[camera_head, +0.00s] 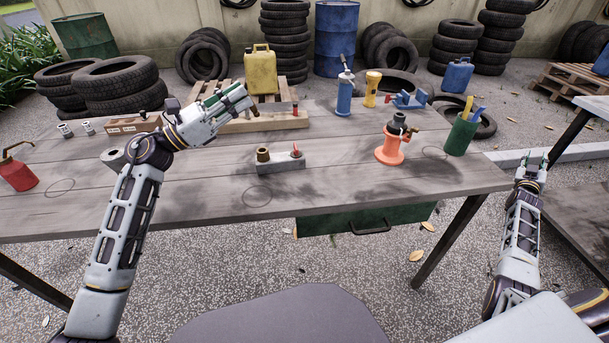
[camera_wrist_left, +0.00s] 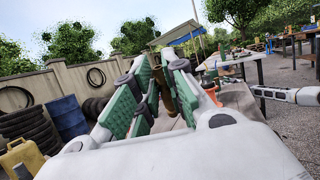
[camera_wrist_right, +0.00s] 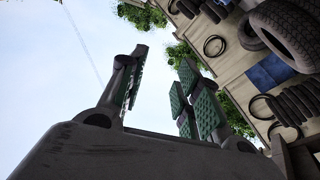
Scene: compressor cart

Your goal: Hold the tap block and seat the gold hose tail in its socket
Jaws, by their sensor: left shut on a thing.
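The tap block (camera_head: 281,165) is a small grey block standing on the table, with a brass socket (camera_head: 263,155) on its left and a red tap (camera_head: 296,150) on its right. My left gripper (camera_head: 241,95) is in the air behind and left of the block. It is shut on a brown-gold piece, which looks like the gold hose tail (camera_wrist_left: 170,88) and shows between the pads in the left wrist view; the fingers hide much of it. My right gripper (camera_head: 532,163) is open and empty, beyond the table's right end; its spread fingers show in the right wrist view (camera_wrist_right: 160,85).
An orange stand (camera_head: 390,153) with a dark top and a green cup (camera_head: 461,135) are at the table's right. A blue bottle (camera_head: 344,95), a yellow torch (camera_head: 372,90) and a blue vise (camera_head: 405,100) stand at the back. A red oil can (camera_head: 18,173) is far left. The front middle is clear.

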